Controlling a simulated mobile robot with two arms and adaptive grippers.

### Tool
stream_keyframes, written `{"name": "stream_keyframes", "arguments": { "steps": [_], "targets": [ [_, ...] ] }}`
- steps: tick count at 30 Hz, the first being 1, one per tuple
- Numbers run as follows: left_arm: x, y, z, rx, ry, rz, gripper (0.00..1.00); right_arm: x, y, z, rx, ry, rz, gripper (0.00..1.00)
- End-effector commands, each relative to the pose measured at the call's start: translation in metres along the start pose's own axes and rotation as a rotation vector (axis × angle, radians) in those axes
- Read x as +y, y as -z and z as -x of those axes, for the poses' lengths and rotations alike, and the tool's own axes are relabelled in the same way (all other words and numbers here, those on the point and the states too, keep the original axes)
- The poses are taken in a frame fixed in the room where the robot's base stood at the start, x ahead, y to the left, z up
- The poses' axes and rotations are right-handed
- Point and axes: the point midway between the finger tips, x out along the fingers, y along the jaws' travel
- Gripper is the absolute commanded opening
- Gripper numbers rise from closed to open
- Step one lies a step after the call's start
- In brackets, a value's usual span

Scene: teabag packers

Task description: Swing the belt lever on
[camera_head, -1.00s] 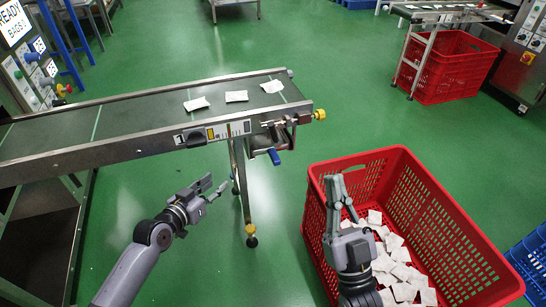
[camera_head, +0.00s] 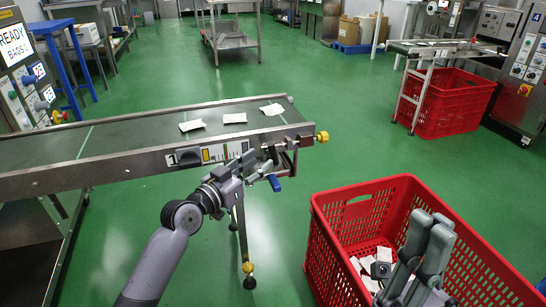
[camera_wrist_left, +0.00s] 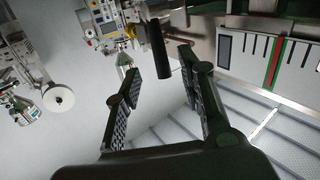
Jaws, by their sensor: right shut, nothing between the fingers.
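The belt lever, with a blue grip (camera_head: 274,183), hangs below the right end of the conveyor (camera_head: 110,145), its grip pointing down. My left gripper (camera_head: 257,167) is just under the conveyor's front side, left of the blue grip. In the left wrist view the same gripper (camera_wrist_left: 162,82) is open. A dark rod (camera_wrist_left: 157,48), seemingly the lever's grip, lies ahead between its fingertips; contact cannot be told. My right gripper (camera_head: 432,226) is above the red crate (camera_head: 345,225), shut and empty.
Several white teabags lie in the crate, and 3 white packets (camera_head: 234,118) lie on the belt. A yellow knob (camera_head: 322,137) sticks out at the conveyor's end. A control panel (camera_head: 210,153) is on its front side. Green floor lies open beyond.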

Motion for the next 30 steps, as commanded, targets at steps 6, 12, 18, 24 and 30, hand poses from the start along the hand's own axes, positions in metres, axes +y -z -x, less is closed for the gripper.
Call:
{"name": "stream_keyframes", "arguments": {
  "steps": [6,12,18,24,30],
  "targets": [
    [0.001,-0.001,-0.044,0.001,-0.002,0.000,0.36,0.000,-0.003,-0.006,0.051,0.018,0.007,0.00],
    [0.000,-0.001,-0.064,0.001,0.000,-0.001,0.36,0.000,-0.004,-0.010,0.070,0.027,0.009,0.00],
    [0.000,-0.001,-0.069,-0.001,0.000,-0.001,0.36,0.000,-0.004,-0.012,0.072,0.029,0.010,0.00],
    [0.000,0.000,-0.068,-0.001,0.000,-0.001,0.34,0.000,-0.004,-0.012,0.072,0.029,0.010,0.00],
    [0.000,0.000,-0.068,-0.001,0.000,-0.001,0.21,0.000,-0.004,-0.012,0.073,0.029,0.009,0.00]
  ]
}}
